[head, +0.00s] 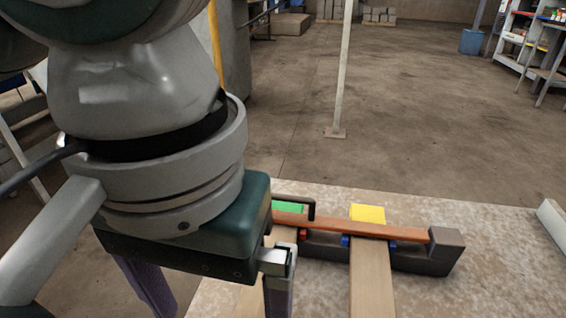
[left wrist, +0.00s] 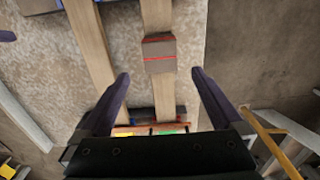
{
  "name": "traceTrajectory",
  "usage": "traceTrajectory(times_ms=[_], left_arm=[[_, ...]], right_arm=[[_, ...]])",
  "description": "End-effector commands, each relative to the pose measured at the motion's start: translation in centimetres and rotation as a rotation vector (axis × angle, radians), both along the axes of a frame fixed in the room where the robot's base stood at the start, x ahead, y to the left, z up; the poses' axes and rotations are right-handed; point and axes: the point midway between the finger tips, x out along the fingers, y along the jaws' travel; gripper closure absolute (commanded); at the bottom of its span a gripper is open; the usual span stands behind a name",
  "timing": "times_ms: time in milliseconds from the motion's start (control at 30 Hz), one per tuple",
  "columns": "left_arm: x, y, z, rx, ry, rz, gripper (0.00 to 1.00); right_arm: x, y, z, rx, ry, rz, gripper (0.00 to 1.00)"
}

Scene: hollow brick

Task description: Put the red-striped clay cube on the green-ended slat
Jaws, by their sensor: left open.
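The red-striped clay cube (left wrist: 159,55) is grey-brown with thin red lines. In the left wrist view it appears on the right-hand slat, whose end is green. That green-ended slat (left wrist: 157,15) also shows by its green end (head: 288,207) in the head view; my left arm hides much of it and the cube there. My left gripper (left wrist: 161,75) is open, with its fingers apart on either side of the slat and the cube between and just beyond the tips. It also shows in the head view (head: 212,300), pointing down, tips cut off.
A yellow-ended slat (head: 370,280) lies parallel to the green-ended one. A dark holder (head: 445,255) with an orange-brown bar (head: 400,229) crosses both slats near their coloured ends. The speckled tabletop (head: 500,265) is clear to the right, with a pale block (head: 552,225) at its edge.

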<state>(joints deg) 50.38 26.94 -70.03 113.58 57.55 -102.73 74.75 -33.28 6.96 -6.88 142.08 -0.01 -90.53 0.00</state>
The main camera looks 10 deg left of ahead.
Motion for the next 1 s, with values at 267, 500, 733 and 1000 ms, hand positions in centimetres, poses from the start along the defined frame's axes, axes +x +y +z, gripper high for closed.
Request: traceTrajectory(times_ms=[267, 500, 733, 1000], left_arm=[[-0.7, -1.5, 1.4, -0.065, -0.004, -0.053, 0.00], [-2.4, -6.2, 0.7, -0.360, -0.138, -0.206, 0.00], [-2.9, -1.4, -1.6, -0.344, -0.324, -0.157, 0.00], [-7.0, 8.8, -4.7, -0.055, -0.327, -0.128, 0.00]], right_arm=[[0.0, 0.0, 0.8, 0.000, -0.001, 0.000, 0.61], [0.1, 0.0, 0.8, 0.001, -0.002, -0.001, 0.61], [0.1, 0.0, 0.8, 0.001, -0.002, -0.001, 0.61], [0.1, 0.0, 0.8, 0.002, -0.002, -0.001, 0.61]])
